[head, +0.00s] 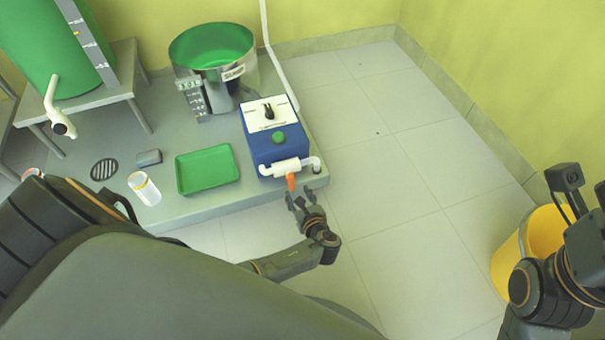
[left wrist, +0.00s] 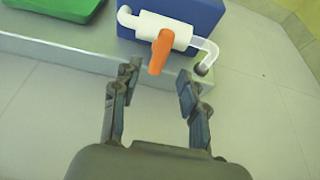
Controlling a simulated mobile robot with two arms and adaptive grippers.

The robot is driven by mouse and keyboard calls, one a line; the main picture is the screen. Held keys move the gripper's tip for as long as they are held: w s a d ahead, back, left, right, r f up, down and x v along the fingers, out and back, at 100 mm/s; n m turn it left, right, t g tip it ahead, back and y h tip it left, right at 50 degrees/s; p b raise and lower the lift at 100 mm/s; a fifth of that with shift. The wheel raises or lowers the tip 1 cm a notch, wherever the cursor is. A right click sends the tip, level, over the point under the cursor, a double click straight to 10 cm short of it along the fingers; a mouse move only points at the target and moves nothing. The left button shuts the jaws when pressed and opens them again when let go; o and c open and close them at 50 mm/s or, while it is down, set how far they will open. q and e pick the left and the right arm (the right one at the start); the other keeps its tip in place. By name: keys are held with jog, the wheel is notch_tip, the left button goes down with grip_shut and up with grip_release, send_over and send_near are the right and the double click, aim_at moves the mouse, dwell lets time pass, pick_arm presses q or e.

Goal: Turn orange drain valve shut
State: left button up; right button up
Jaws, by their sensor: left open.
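The orange drain valve (head: 291,181) is a small handle on a white pipe fitting (head: 286,167) at the front of a blue box. In the left wrist view the orange handle (left wrist: 161,51) hangs down from the white fitting (left wrist: 158,31), tilted slightly. My left gripper (head: 301,198) is open and empty just in front of and below the handle. In the left wrist view its two fingers (left wrist: 157,80) stand apart on either side below the handle, not touching it. My right arm shows at the right edge of the head view, but its fingertips are not in sight.
The blue box (head: 278,151) stands on a low grey platform (head: 225,201) near its right edge. A green tray (head: 207,170), a white jar (head: 144,188) and a large steel pot (head: 236,75) are also on it. A yellow bucket (head: 507,265) stands at right. The tiled floor between is clear.

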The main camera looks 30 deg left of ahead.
pick_arm(q)
jog(key=shift+v, duration=2)
